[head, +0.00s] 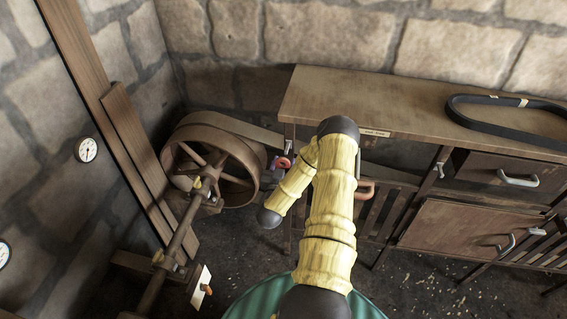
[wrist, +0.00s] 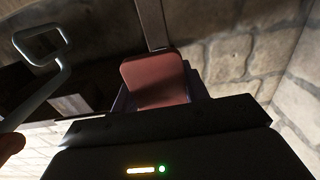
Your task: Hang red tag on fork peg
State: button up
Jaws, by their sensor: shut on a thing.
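The red tag (wrist: 155,80) is upright between the fingers of my gripper (wrist: 157,98) in the wrist view. My gripper is shut on it. In the head view a small part of the red tag (head: 283,162) shows at my gripper (head: 279,168), just right of the spoked wheel and by the bench's left end. My yellow arm hides much of that area. A bent grey metal bar (wrist: 60,70) with a loop shows at the left of the wrist view, apart from the tag. I cannot make out the fork peg for certain.
The large spoked wheel (head: 212,165) on its shaft (head: 180,235) stands close left of my gripper. The wooden bench (head: 420,110) carries a black belt (head: 500,118) at its right. Drawers and doors with handles are below. A white plate (head: 201,287) stands at lower left.

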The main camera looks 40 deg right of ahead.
jog(key=b+x, duration=0.2)
jog(key=x, duration=0.6)
jog(key=shift+w+f+b, duration=0.25)
jog(key=shift+f+b, duration=0.05)
jog(key=shift+f, duration=0.05)
dwell(0.8)
jog(key=shift+d, duration=0.15)
dwell(0.3)
jog(key=o, duration=1)
jog(key=shift+o, duration=0.2)
jog(key=b+v, duration=0.9)
jog(key=v, duration=0.8)
jog(key=shift+s, duration=0.2)
